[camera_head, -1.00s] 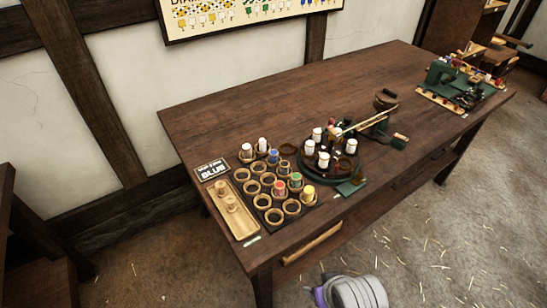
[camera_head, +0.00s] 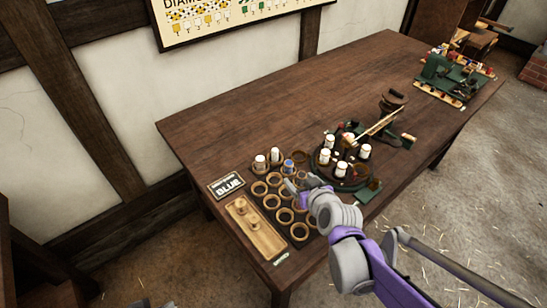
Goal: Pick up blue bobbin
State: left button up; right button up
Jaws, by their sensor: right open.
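The blue bobbin (camera_head: 288,165) stands in a ring of the dark bobbin rack (camera_head: 261,215), near its back right. My right gripper (camera_head: 297,184) is open over the rack, just in front of the blue bobbin and slightly to its right in the picture. No bobbin shows between its fingers, and I cannot tell whether it touches anything. The gripper and wrist cover the rack's right side, where other coloured bobbins are hidden.
White bobbins (camera_head: 260,162) stand left of the blue one.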

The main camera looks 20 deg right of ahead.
aim_at(290, 165)
jog(key=x, duration=0.3)
jog(key=b+x, duration=0.1)
jog(key=x, duration=0.1)
jog(key=shift+w+d+r, duration=0.15)
jog(key=shift+w+d, duration=0.25)
jog(key=shift+w, duration=0.05)
jog(key=shift+b+x, duration=0.35)
jog(key=shift+x, duration=2.45)
jog(key=shift+s+d, duration=0.1)
jog(key=shift+s, duration=0.05)
grip_shut()
